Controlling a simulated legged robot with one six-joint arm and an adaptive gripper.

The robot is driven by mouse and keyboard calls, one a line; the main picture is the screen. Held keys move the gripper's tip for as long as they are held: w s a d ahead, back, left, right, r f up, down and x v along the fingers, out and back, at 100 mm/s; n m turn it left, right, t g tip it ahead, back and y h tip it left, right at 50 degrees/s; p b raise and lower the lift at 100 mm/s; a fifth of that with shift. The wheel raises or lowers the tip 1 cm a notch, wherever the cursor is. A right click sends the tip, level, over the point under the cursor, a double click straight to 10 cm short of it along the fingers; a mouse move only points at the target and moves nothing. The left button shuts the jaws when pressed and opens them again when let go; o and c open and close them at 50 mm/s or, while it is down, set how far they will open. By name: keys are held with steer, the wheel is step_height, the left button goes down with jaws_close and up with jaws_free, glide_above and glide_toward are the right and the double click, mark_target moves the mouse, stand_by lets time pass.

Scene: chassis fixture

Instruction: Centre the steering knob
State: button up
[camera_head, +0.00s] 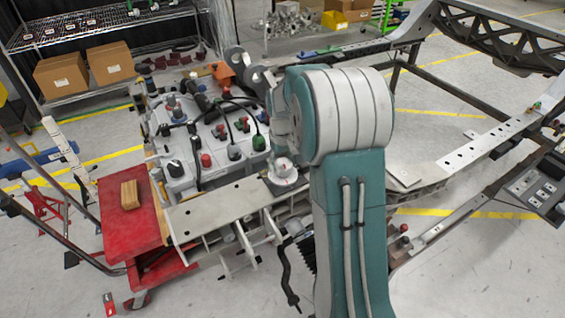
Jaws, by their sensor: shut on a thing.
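The steering knob (284,170) looks to be the small round white piece with a red mark, on a dark square base at the right end of a pale flat plate. My gripper (282,152) points down at the knob from above and is shut on it. My teal and grey arm hides the right side of the gripper, so the finger contact is hard to see. The knob's exact angle is too small to tell.
The pale plate (217,211) belongs to the chassis frame. Left of it stand a grey panel (187,181) with several knobs and cables and a red cart (127,231) with a wooden block (130,195). A shelf with cardboard boxes (61,75) is behind.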

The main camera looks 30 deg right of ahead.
mark_target(281, 162)
steer(key=shift+n, duration=1.1)
steer(key=o, duration=1)
steer(key=shift+w, duration=0.1)
steer(key=shift+c, duration=0.2)
step_height(281, 162, up, 12)
steer(key=shift+a, duration=0.15)
